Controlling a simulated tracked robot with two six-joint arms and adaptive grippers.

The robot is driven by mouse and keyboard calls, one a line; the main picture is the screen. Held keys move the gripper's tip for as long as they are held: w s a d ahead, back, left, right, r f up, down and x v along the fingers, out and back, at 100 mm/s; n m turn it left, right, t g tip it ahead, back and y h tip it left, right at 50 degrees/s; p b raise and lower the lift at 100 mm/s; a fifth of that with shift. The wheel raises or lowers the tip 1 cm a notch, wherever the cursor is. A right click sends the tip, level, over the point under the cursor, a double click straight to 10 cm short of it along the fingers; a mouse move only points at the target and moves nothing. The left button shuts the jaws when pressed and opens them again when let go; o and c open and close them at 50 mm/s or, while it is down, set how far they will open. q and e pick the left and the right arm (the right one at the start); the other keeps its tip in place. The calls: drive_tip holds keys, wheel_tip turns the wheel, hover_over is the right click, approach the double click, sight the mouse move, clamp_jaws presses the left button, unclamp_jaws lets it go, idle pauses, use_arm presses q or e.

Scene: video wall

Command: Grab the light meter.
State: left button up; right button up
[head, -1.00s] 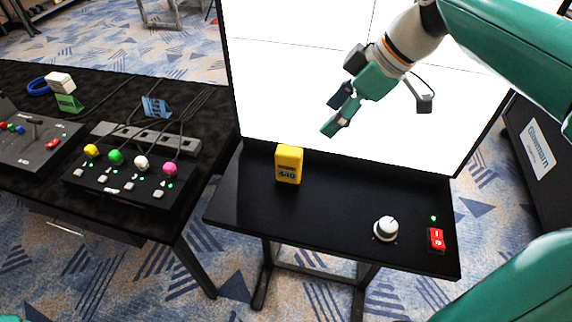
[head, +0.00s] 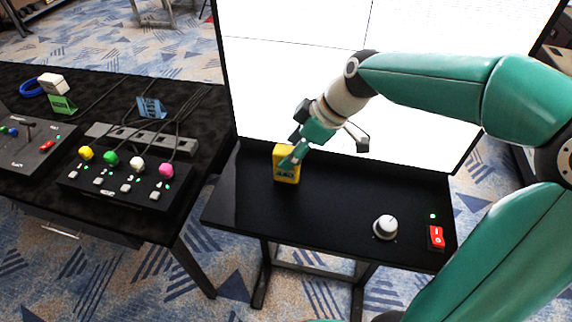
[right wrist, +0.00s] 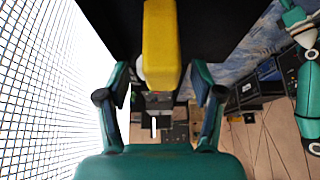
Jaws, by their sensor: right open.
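The light meter, a small yellow box (head: 279,177) with a dark display, stands upright on the black shelf (head: 330,205) in front of the white screen. My right gripper (head: 291,160) is at the meter, its fingers overlapping the meter's upper right part in the head view. In the right wrist view the yellow meter (right wrist: 160,45) shows in the gap between the two spread teal fingers of the right gripper (right wrist: 160,78). I see no clear grip on it; whether a finger touches it I cannot tell. My left gripper does not show in the head view.
A white knob (head: 385,227) and a red switch (head: 436,237) sit at the shelf's right end. The lit screen (head: 290,75) rises close behind the shelf. A black table (head: 205,140) with a button box (head: 120,185) stands to the left.

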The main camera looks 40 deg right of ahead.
drive_tip(key=p+x, duration=0.1)
drive_tip(key=x, duration=0.3)
drive_tip(key=shift+a+f, duration=0.15)
drive_tip(key=shift+a, duration=0.1)
clamp_jaws()
